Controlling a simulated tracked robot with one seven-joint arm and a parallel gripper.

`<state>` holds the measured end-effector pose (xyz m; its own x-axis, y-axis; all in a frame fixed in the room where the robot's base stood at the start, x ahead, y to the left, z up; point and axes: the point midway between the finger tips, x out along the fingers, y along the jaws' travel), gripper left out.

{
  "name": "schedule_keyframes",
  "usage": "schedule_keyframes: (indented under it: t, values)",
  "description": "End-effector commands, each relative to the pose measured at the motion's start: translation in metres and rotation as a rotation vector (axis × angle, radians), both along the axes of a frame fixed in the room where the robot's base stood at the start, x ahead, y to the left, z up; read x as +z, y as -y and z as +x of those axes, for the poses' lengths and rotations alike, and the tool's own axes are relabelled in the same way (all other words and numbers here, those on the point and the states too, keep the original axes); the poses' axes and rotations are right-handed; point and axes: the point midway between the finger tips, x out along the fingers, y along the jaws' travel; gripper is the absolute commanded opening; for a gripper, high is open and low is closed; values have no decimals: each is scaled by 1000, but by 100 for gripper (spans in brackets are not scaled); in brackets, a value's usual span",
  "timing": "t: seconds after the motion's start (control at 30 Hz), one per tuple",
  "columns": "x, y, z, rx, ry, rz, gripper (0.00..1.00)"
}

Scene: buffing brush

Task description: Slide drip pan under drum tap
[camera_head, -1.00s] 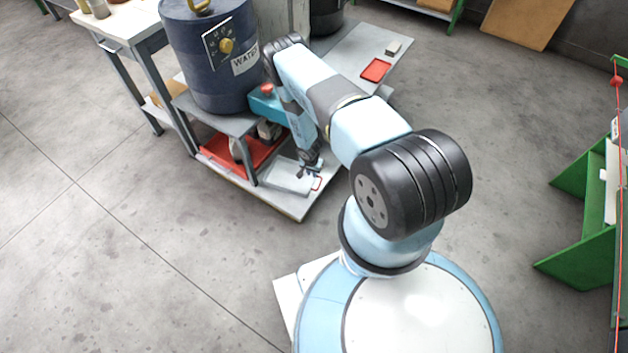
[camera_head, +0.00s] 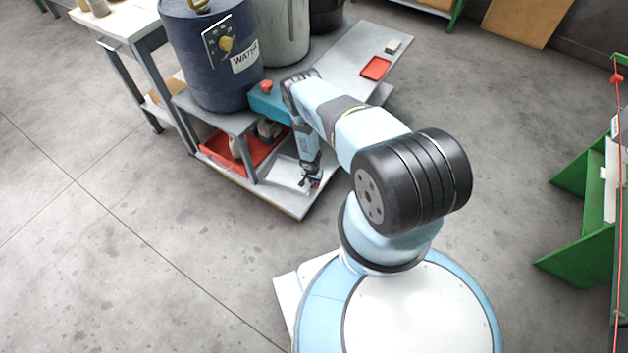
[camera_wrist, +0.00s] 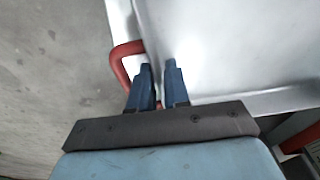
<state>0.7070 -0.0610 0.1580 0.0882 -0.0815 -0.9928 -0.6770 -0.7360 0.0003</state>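The drip pan (camera_head: 285,174) is a shallow silver tray on the low grey platform, in front of the drum stand. In the wrist view the pan (camera_wrist: 235,45) fills the upper right, with a red loop handle (camera_wrist: 120,58) on its left edge. My gripper (camera_head: 310,184) is down at the handle. In the wrist view my gripper's fingers (camera_wrist: 158,68) stand close together at the pan's edge, beside the handle; whether they pinch it is unclear.
A red tray (camera_head: 215,153) lies under the stand, behind a stand leg (camera_head: 247,160). A small red tray (camera_head: 375,68) lies farther back. Open floor lies to the left.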

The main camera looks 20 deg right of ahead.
Motion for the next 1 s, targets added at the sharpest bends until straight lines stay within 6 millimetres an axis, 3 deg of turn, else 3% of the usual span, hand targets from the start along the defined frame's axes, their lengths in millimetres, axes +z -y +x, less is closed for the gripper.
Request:
schedule_keyframes:
  t: [0.2,0.4,1.0]
  values:
    - [0,0,0,-1,0,0,16]
    - [0,0,0,-1,0,0,0]
    - [0,3,-1,-3,0,0,0]
